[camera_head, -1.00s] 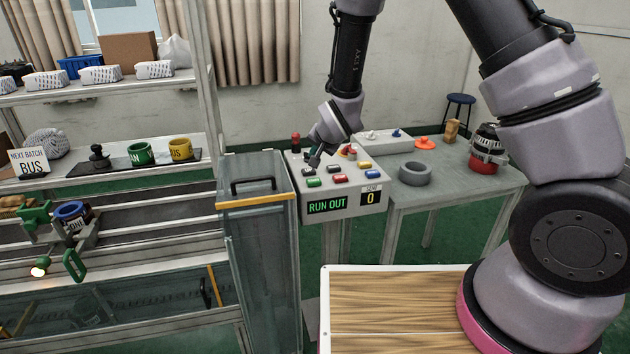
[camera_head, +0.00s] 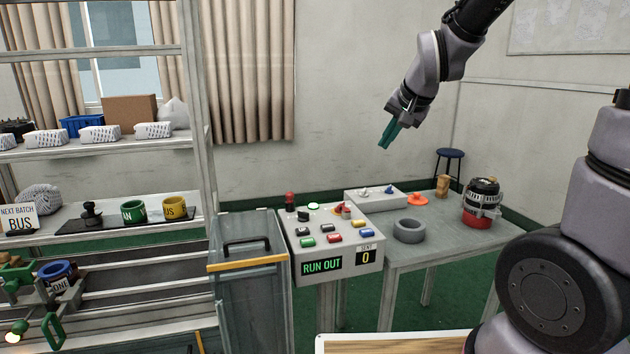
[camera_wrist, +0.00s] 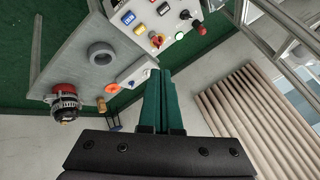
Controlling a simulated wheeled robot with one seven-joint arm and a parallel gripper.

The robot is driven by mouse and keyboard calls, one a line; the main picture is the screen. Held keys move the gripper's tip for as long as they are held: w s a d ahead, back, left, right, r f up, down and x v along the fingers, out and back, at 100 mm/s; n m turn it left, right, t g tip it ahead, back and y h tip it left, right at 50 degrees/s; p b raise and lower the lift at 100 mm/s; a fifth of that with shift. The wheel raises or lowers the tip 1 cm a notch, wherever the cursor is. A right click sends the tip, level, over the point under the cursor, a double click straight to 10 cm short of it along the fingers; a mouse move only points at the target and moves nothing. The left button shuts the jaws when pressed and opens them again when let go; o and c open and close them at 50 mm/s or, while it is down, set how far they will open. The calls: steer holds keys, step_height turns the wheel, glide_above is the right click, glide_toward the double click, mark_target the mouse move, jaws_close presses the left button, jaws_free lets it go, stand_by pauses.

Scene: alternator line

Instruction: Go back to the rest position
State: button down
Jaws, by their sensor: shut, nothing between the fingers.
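My gripper (camera_head: 389,135) is raised in the air above and behind the grey side table, in front of the bare wall. Its green fingers are shut with nothing between them; they also show in the wrist view (camera_wrist: 160,95). The fingers touch nothing. The button console (camera_head: 335,262) stands below and to the left of my gripper, with coloured buttons and a display reading "RUN OUT" and a counter at 0. A green button (camera_head: 313,206) at its back looks lit.
The side table (camera_head: 440,235) holds a grey ring (camera_head: 409,231), an orange part (camera_head: 417,199), a small switch box (camera_head: 375,197) and an alternator (camera_head: 482,204). A shelf rack (camera_head: 100,222) with cups stands left. A glass-sided bin (camera_head: 250,290) stands beside the console. Air around my gripper is free.

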steer(key=s+d+r, duration=0.4)
steer(key=s, duration=0.5)
steer(key=s+d+r+n, duration=0.1)
steer(key=s+d+r, duration=0.3)
steer(key=s, duration=0.5)
steer(key=shift+h, duration=0.3)
steer(key=shift+w, duration=0.1)
